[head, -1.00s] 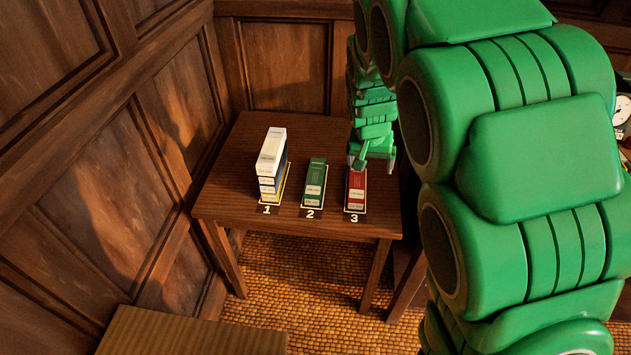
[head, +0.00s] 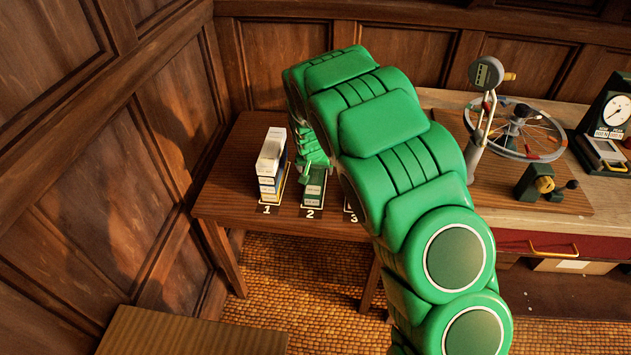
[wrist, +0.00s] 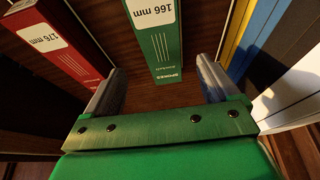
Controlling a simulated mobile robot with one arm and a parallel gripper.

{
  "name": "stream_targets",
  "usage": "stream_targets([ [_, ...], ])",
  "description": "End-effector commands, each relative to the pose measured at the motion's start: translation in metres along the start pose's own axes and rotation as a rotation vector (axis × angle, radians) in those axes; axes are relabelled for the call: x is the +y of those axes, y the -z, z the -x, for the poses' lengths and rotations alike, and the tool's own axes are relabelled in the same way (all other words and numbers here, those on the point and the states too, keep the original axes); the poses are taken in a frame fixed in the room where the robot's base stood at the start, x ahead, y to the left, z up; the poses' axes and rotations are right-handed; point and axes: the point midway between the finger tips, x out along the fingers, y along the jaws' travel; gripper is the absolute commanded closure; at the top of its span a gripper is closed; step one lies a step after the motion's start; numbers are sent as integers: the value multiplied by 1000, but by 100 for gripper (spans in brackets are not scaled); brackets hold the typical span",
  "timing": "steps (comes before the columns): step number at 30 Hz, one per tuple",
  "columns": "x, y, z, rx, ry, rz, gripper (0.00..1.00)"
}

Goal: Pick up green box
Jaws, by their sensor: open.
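The green box (head: 314,188) lies at the spot marked 2 on the small wooden table. In the wrist view the green box (wrist: 158,45) carries a white "166 mm" label and the word "SPOKES". My gripper (wrist: 160,68) is open and empty. Its two fingers stand to either side of the near end of the green box, with gaps visible on both sides. In the head view my gripper is at the far part of the green box, and my arm partly hides both. I cannot tell the exact height of the fingers over the box.
A red box (wrist: 58,45) labelled "176 mm" lies left in the wrist view; my arm hides it in the head view. A stack of white, blue and yellow boxes (head: 270,165) stands at spot 1. A bench with a wheel (head: 518,130) is at right.

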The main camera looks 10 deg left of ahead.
Motion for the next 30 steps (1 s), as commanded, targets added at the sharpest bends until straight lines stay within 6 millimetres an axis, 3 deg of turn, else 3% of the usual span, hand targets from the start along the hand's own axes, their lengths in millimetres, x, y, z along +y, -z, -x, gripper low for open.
stream_targets([
  [20, -2, -2, -36, -1, 1, 2, 12],
  [30, -2, -4, -70, -1, 1, 3, 12],
])
